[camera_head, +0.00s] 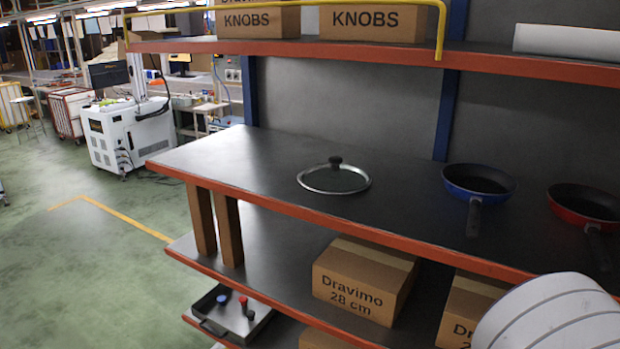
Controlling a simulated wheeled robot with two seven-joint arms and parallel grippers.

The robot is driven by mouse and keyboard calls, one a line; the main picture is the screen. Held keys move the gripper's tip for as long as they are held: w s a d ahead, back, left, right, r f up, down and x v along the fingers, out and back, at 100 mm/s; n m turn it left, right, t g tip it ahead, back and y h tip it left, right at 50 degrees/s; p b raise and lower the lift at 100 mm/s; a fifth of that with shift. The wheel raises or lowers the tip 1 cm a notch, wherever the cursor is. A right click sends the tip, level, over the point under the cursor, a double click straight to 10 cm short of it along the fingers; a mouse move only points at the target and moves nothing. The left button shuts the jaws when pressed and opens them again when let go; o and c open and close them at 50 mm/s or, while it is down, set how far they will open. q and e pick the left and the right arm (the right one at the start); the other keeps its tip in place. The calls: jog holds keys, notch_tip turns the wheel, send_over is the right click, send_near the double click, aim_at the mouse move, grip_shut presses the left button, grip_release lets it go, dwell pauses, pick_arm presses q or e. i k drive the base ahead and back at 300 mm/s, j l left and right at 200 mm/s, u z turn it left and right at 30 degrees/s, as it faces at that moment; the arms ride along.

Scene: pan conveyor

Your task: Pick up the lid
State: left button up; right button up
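A round glass lid (334,179) with a metal rim and a black knob on top lies flat on the dark top of the workbench (230,155). It is left of the pans, with bare bench around it. Neither my left nor my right gripper shows in the head view. A white rounded part at the lower right looks like one of my own arm links.
A blue pan (478,183) and a red pan (588,205) stand right of the lid, handles toward the front edge. A shelf (480,58) with KNOBS boxes (372,22) and a yellow rail overhangs the bench. Dravimo boxes (364,280) sit below.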

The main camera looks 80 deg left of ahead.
aim_at(335, 176)
jog(key=l+u, duration=0.1)
jog(key=u, duration=2.7)
jog(key=i+j, duration=0.2)
jog(key=j, duration=0.1)
